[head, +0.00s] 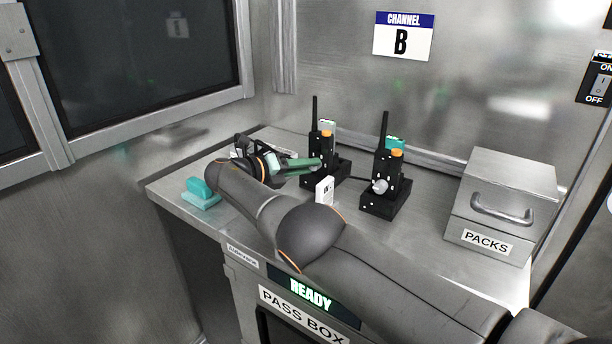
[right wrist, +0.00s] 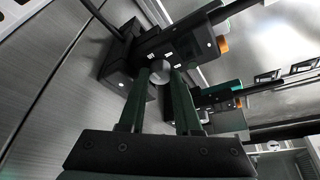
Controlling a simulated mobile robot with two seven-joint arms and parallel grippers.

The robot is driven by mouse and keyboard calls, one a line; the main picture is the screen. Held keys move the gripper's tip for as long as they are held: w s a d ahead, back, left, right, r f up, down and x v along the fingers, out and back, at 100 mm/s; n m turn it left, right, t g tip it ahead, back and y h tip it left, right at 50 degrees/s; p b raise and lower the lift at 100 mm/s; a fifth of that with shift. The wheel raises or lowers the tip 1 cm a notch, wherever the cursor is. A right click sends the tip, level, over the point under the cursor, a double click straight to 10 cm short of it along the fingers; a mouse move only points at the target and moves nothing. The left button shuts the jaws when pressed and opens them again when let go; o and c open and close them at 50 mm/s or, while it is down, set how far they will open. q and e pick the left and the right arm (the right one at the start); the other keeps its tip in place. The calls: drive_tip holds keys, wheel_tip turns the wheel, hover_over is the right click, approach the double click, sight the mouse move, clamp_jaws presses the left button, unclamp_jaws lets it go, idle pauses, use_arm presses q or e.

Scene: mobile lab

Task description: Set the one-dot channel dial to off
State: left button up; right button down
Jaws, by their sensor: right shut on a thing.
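Two black handheld radios stand upright in black bases on the steel counter, the left radio (head: 327,143) and the right radio (head: 384,158). Each has an antenna and an orange top knob. In the right wrist view, my right gripper (right wrist: 160,73) is shut on a round pale dial (right wrist: 160,68) on the near radio (right wrist: 187,45). I cannot clearly read the dot marks or the dial's setting. My left gripper is not in view.
A steel PACKS box (head: 511,200) stands at the right. A teal block (head: 200,193) lies at the counter's left edge. A small white card (head: 325,190) stands before the left radio. A CHANNEL B sign (head: 404,37) hangs on the wall. My right arm crosses the counter's front.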

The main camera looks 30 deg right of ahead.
idle(0.4)
drive_tip(key=c, duration=0.6)
unclamp_jaws()
